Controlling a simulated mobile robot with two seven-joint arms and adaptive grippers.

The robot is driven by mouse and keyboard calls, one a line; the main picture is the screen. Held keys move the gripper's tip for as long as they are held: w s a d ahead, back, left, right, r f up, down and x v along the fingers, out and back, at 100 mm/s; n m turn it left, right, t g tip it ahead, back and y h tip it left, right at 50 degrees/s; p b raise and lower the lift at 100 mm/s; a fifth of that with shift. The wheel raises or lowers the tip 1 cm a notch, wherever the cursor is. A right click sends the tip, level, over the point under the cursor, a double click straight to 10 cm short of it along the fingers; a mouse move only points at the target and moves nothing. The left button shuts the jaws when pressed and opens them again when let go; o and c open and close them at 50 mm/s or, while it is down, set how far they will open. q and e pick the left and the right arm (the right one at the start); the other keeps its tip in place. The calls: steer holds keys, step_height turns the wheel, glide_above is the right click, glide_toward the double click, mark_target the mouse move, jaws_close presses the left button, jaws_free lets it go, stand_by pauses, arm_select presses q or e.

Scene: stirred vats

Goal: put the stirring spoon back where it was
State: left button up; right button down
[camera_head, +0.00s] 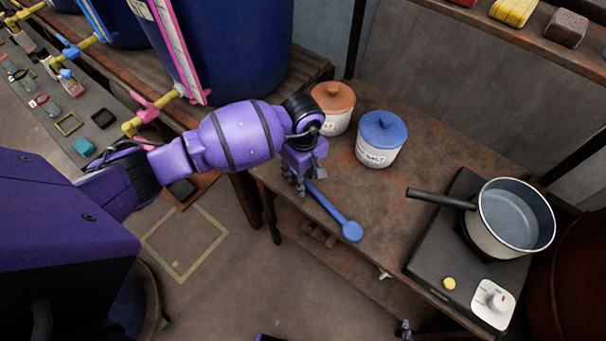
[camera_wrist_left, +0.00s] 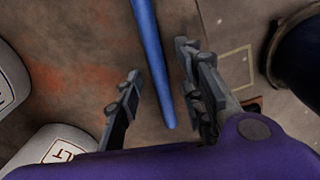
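The blue stirring spoon (camera_head: 327,208) lies by the front edge of the brown table, its round head (camera_head: 352,231) toward the hob. Its handle runs back to under my left gripper (camera_head: 301,188). In the left wrist view, the handle (camera_wrist_left: 152,55) passes between the two spread fingers of my left gripper (camera_wrist_left: 158,62), with a gap on each side. The left gripper is open and holds nothing. The spoon's head is out of that view. My right gripper is not in view.
A white jar with an orange lid (camera_head: 333,97) and a salt jar with a blue lid (camera_head: 381,138) stand behind the spoon. A pot (camera_head: 513,220) sits on the black hob (camera_head: 423,262) at right. Blue vats (camera_head: 240,45) stand at upper left.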

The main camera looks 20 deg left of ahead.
arm_select(q)
step_height(320, 180, up, 12)
stand_by(0.5)
steer(key=shift+w, duration=0.1)
stand_by(0.4)
